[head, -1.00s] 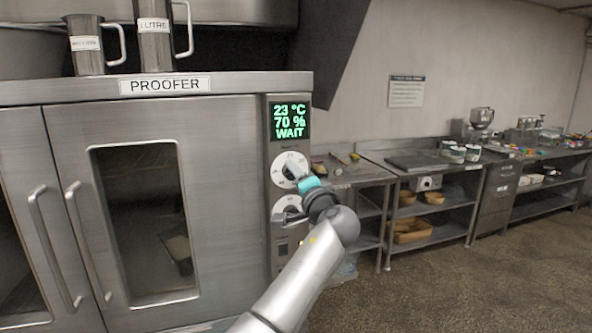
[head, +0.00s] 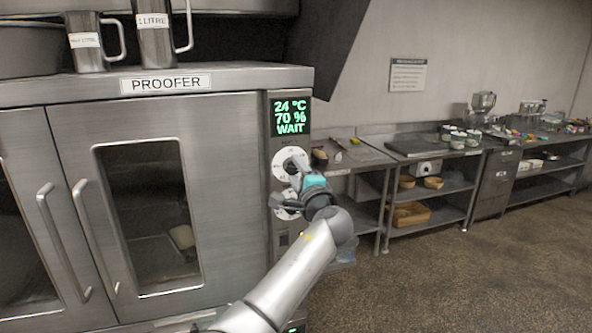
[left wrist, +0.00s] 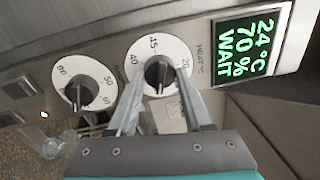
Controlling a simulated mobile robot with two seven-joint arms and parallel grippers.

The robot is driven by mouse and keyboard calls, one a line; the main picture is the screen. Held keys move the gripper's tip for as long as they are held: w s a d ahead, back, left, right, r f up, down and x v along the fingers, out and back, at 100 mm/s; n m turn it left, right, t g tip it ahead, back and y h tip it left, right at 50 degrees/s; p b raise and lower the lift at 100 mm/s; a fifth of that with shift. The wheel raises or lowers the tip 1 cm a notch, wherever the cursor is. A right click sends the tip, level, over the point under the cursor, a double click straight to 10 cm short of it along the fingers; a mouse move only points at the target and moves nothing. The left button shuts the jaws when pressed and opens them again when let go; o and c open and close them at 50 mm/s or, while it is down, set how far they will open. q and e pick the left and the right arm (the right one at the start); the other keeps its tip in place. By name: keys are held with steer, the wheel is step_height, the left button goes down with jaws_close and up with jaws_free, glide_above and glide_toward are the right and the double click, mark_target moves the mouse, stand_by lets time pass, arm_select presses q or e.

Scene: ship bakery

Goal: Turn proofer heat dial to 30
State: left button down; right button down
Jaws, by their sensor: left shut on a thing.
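The proofer (head: 235,150) is a steel cabinet with a green display (head: 290,117) reading 24 °C, 70 % and WAIT. The white heat dial (head: 288,156) is just below the display. In the left wrist view the heat dial (left wrist: 140,51) shows 45, 40 and 20 around a dark knob (left wrist: 158,72). My left gripper (left wrist: 159,80) is shut on that knob, one finger on each side. In the head view my left gripper (head: 297,171) partly covers the dial. The knob's exact setting cannot be read. My right gripper is out of view.
A second white dial (left wrist: 84,85) sits beside the heat dial, below it in the head view, close to my wrist. The proofer doors have long handles (head: 62,243). Steel benches (head: 375,160) run along the right wall, with open floor in front.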

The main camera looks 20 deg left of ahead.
arm_select(q)
steer(key=shift+d+r, duration=0.1)
steer(key=shift+c, duration=1.6)
jaws_free()
steer(key=shift+s+d+f, duration=0.25)
steer(key=shift+s+d, duration=0.1)
steer(key=shift+s, duration=0.2)
steer(key=r+b+v, duration=0.1)
steer(key=b+v, duration=0.2)
steer(key=v, duration=1)
steer(key=shift+s+d+f, duration=0.2)
steer(key=shift+s+f, duration=0.2)
steer(key=shift+f, duration=0.1)
